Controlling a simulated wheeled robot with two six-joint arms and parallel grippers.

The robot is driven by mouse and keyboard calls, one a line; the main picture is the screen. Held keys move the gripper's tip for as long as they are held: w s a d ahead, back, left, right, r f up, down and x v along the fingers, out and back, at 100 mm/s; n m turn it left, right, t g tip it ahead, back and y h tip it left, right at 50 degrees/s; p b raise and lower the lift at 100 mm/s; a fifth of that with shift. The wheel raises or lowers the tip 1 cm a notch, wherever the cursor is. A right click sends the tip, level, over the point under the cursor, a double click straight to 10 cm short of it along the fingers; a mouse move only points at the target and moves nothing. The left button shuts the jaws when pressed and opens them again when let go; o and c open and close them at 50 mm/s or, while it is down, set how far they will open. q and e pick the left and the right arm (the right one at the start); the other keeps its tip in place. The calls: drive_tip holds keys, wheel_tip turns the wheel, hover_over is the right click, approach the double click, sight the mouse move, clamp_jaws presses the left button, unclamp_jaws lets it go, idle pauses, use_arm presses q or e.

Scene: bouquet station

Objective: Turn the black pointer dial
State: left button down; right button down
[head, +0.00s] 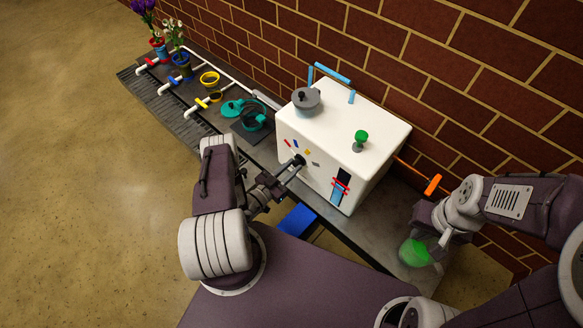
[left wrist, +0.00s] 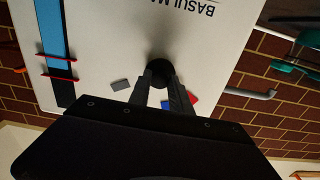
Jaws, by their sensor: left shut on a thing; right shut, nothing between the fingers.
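The black pointer dial (head: 299,159) sits on the front face of the white box (head: 318,118), among small coloured marks. My left gripper (head: 292,165) is shut on it. In the left wrist view the dial (left wrist: 160,72) is a dark round knob between the two fingertips of my left gripper (left wrist: 162,84). A grey mark (left wrist: 121,85), a blue mark and a red mark show around it; the pointer's direction is hidden. My right gripper (head: 443,238) is shut and empty at the right, away from the box, next to a green rounded thing (head: 415,252).
An orange handle (head: 432,185) sticks out right. Teal pots (head: 252,115) and flower vases stand left. A brick wall is behind.

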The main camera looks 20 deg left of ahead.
use_arm(q)
drive_tip(key=m+p, duration=0.4)
drive_tip(key=m, duration=1.9)
drive_tip(key=shift+m, duration=0.4)
idle(0.4)
drive_tip(key=c, duration=1.2)
unclamp_jaws()
